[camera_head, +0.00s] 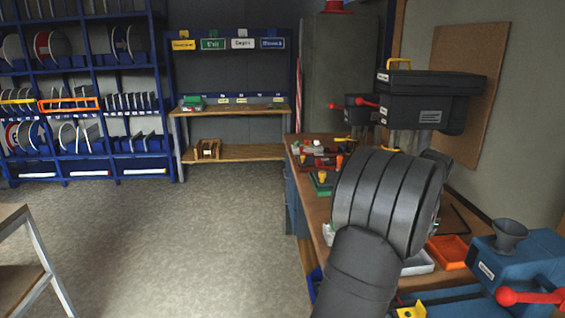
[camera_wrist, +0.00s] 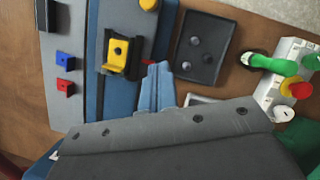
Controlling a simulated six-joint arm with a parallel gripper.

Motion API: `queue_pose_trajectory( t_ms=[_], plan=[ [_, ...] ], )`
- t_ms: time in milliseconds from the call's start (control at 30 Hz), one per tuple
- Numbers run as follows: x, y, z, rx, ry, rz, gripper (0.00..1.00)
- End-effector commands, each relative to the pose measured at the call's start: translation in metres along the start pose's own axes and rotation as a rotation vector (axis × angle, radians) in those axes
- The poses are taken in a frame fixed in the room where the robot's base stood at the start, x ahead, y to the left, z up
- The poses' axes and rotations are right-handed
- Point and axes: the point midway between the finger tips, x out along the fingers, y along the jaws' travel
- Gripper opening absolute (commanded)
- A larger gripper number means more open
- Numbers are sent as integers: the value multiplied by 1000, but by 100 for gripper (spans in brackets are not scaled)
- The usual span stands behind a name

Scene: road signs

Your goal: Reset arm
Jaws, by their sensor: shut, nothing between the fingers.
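My gripper (camera_wrist: 158,68) shows in the wrist view as two blue-grey fingers, shut together and empty. In the head view my dark arm reaches over the bench (camera_head: 305,165) on the right, and the gripper itself is hidden.
The wrist view shows a black studded plate (camera_wrist: 200,48), a green-handled part (camera_wrist: 275,65) and a red knob (camera_wrist: 300,90). The head view shows an orange tray (camera_head: 448,250), a blue machine (camera_head: 530,255) and a black machine (camera_head: 425,100). The floor (camera_head: 190,245) at left is mostly clear.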

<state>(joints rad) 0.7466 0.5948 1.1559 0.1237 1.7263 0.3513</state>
Motion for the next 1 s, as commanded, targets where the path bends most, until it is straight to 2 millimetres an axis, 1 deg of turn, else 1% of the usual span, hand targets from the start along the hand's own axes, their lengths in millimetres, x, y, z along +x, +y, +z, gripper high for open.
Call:
queue_pose_trajectory(
  t_ms=[133, 267, 667, 800, 1000],
  plan=[
    [6, 0, 0, 0, -1, 0, 0],
    [22, 0, 1, 0, -3, 1, 0],
    [100, 0, 1, 0, -3, 1, 0],
    [108, 0, 20, -2, -3, 1, 0],
    [115, 0, 36, -1, -5, 1, 0]
  ],
)
